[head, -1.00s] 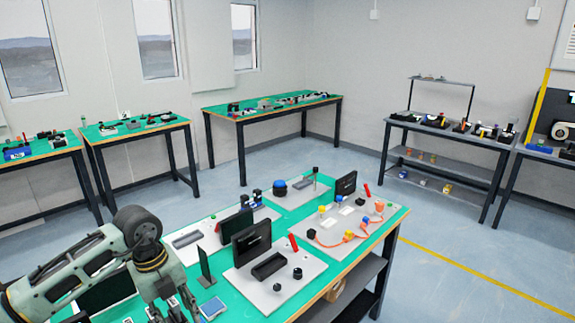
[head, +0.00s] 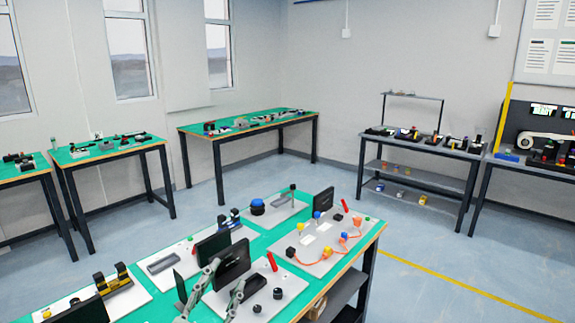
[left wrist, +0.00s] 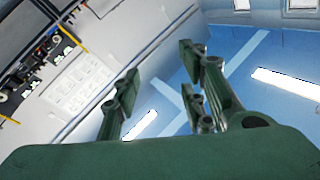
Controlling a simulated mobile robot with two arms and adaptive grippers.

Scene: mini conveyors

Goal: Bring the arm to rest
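My left gripper (head: 226,273) shows at the bottom of the head view, in front of the green-topped table (head: 152,291). Only its fingers show there, overlapping the boards and a black upright panel (head: 214,247). In the left wrist view my left gripper (left wrist: 160,72) has its fingers spread apart with nothing between them. My right gripper is in neither view.
The near table holds grey boards with black panels, a blue dome (head: 257,206) and orange cable (head: 331,252). More green tables (head: 252,127) stand along the walls. A shelf unit (head: 420,177) stands at the back right. The floor (head: 430,265) between is clear.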

